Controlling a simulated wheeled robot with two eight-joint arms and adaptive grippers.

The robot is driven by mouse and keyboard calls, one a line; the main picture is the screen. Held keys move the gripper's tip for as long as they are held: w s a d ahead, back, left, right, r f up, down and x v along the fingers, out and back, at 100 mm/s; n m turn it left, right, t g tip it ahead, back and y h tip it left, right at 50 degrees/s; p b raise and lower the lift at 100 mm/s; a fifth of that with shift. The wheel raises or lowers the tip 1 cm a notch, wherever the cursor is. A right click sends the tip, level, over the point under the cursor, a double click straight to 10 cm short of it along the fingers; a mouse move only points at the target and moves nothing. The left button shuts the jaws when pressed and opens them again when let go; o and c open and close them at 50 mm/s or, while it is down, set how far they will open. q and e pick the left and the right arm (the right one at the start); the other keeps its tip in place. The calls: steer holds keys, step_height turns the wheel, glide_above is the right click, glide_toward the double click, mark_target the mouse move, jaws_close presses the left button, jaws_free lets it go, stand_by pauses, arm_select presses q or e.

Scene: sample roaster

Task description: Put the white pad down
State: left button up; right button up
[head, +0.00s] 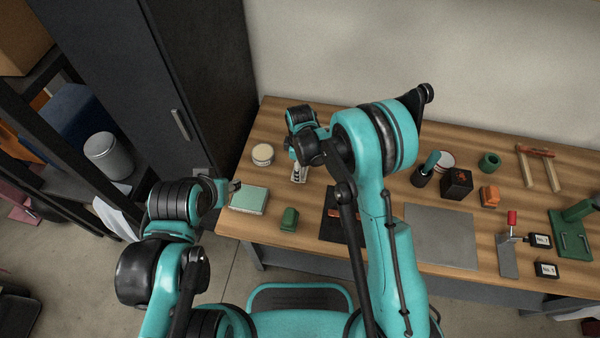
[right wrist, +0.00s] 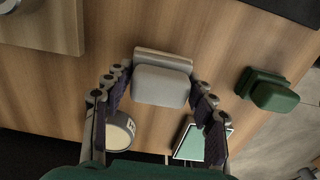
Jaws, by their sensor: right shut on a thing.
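The white pad (right wrist: 160,85) is a pale block with a rounded top and a flat base plate, seen in the right wrist view. My right gripper (right wrist: 162,88) is shut on it, with one finger at each side. I cannot tell whether its base touches the table. In the head view my right gripper (head: 299,170) is over the left part of the table, mostly hidden by its own arm. My left gripper (head: 234,187) is at the table's left edge by a mint-green notebook; its fingers are too small to read.
The notebook (head: 249,200), a round tin (head: 263,154) and a green pad (head: 289,219) lie around my right gripper. A dark mat (head: 334,229) and grey plate (head: 440,235) are to the right. Several tools stand farther right. Bare wood shows between the tin and green pad.

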step_height(320, 180, down, 3)
steer(key=shift+r+b, duration=0.1)
steer(key=shift+b, duration=0.25)
steer(key=o, duration=1.1)
